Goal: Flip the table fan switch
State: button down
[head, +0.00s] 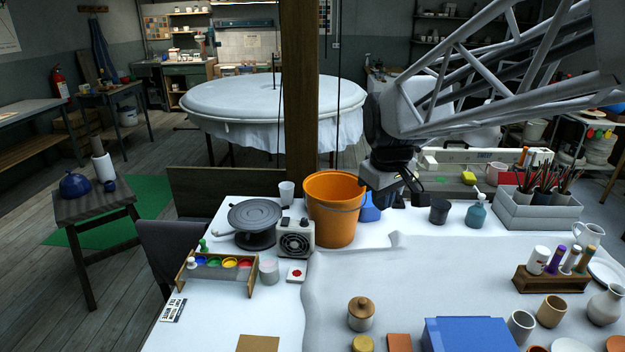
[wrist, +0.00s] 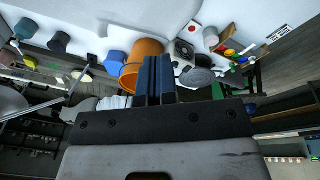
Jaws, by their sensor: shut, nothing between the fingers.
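The table fan (head: 294,240) is a small beige box with a round dark grille, standing on the white table beside the orange bucket. It also shows in the wrist view (wrist: 184,49), just right of my fingertips. A small white box with a red button (head: 296,274) lies on the table in front of the fan. It shows in the wrist view too (wrist: 195,32). I cannot tell which part is the switch. My gripper (head: 412,190) is above the table's back part, right of the bucket and apart from the fan. In the wrist view its fingers (wrist: 158,58) are together and empty.
The orange bucket (head: 333,210) stands between my gripper and the fan. A dark turntable (head: 254,222) stands left of the fan, with a paint rack (head: 218,272) in front. A dark cup (head: 439,211) and a teal bottle (head: 476,212) stand right of my gripper.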

jog(key=w+a+f+n, duration=0.25)
jog(key=w+a, duration=0.35)
jog(key=w, duration=0.3)
jog(key=w+a+f+n, duration=0.1)
jog(key=w+a+n, duration=0.3)
jog(key=w, duration=0.5)
jog(key=n, duration=0.4)
send_over(286, 218)
jog(key=s, duration=0.2)
notch_tip(286, 218, down, 9)
jog(key=shift+f+g, duration=0.15)
jog(key=shift+g, duration=0.15)
jog(key=shift+f, duration=0.1)
jog(key=f, duration=0.4)
jog(key=w+f, duration=0.1)
jog(key=f, duration=0.8)
jog(key=shift+w+f, duration=0.35)
jog(key=shift+w, duration=0.05)
jog(key=shift+f, duration=0.1)
